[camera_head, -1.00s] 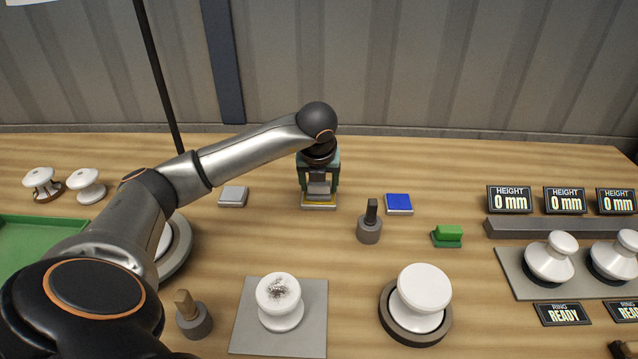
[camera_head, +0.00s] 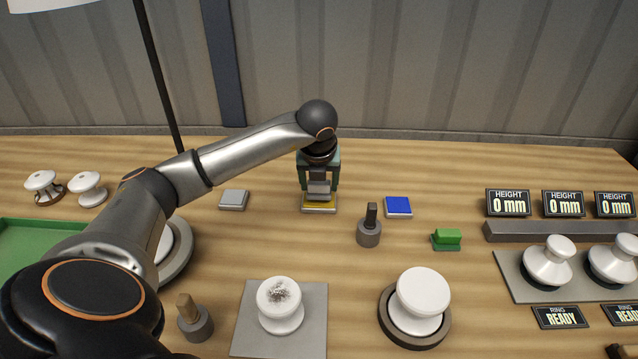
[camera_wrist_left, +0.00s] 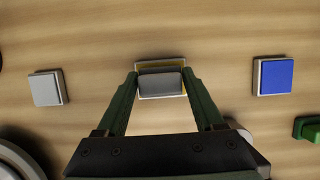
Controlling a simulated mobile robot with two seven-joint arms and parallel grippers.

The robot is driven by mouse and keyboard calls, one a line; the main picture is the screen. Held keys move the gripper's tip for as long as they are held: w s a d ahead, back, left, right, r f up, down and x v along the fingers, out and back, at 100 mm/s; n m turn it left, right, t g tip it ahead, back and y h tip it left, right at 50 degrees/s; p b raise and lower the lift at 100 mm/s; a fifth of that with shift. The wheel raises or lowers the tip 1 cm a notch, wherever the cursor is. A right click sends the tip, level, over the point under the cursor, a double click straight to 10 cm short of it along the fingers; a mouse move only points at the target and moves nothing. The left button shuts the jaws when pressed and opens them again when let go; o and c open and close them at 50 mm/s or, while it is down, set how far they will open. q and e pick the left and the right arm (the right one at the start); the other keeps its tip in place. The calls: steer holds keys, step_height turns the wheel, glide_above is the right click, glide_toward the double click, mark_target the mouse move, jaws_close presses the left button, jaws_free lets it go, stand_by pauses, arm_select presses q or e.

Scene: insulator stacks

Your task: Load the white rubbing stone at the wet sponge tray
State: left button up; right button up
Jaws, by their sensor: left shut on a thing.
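My left gripper (camera_head: 319,189) points down at the back middle of the table. Its fingers are shut on the pale grey-white rubbing stone (camera_head: 319,186), one finger on each side. The stone also shows between the fingertips in the left wrist view (camera_wrist_left: 161,80). The wet sponge tray (camera_head: 319,211), a yellow pad with a pale rim, is directly under the stone; its rim shows around the stone in the left wrist view (camera_wrist_left: 161,96). The stone hides most of the pad. I cannot tell whether they touch. My right gripper is not in view.
A grey block on a pale base (camera_head: 234,199) lies to the left and a blue pad (camera_head: 398,206) to the right. A dark-handled tool in a round holder (camera_head: 369,229) and a green block (camera_head: 446,238) stand nearer. White insulators (camera_head: 420,293) stand in front.

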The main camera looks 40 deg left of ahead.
arm_select(q)
steer(key=shift+r+p, duration=1.65)
steer(key=shift+r, duration=1.2)
steer(key=shift+s+f, duration=0.1)
